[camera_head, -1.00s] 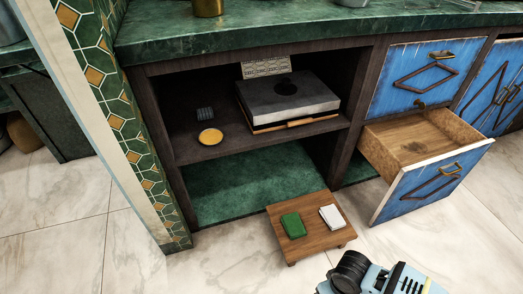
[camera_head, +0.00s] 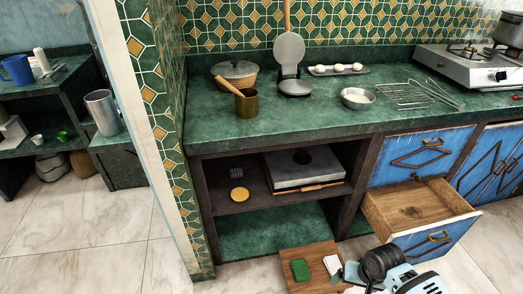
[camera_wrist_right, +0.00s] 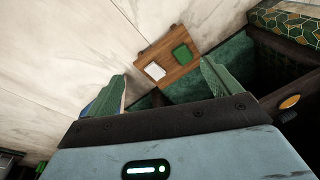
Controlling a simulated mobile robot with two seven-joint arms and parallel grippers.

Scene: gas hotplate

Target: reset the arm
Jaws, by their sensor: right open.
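My right gripper (camera_head: 348,272) is at the bottom of the head view, beside the small wooden stool (camera_head: 294,255). In the right wrist view its two fingers (camera_wrist_right: 160,90) are spread apart with nothing between them. The stool (camera_wrist_right: 181,72) lies beyond the fingertips there. It carries a green block (camera_head: 300,269) and a white block (camera_head: 333,265). The white block is partly behind the gripper in the head view. My left gripper is in neither view.
An open wooden drawer (camera_head: 412,198) with a blue front juts out near my right arm. Above are the green counter (camera_head: 300,122) and a gas hotplate (camera_head: 460,66). The open cabinet holds a flat grey appliance (camera_head: 300,168) and a yellow disc (camera_head: 239,195). Floor at left is clear.

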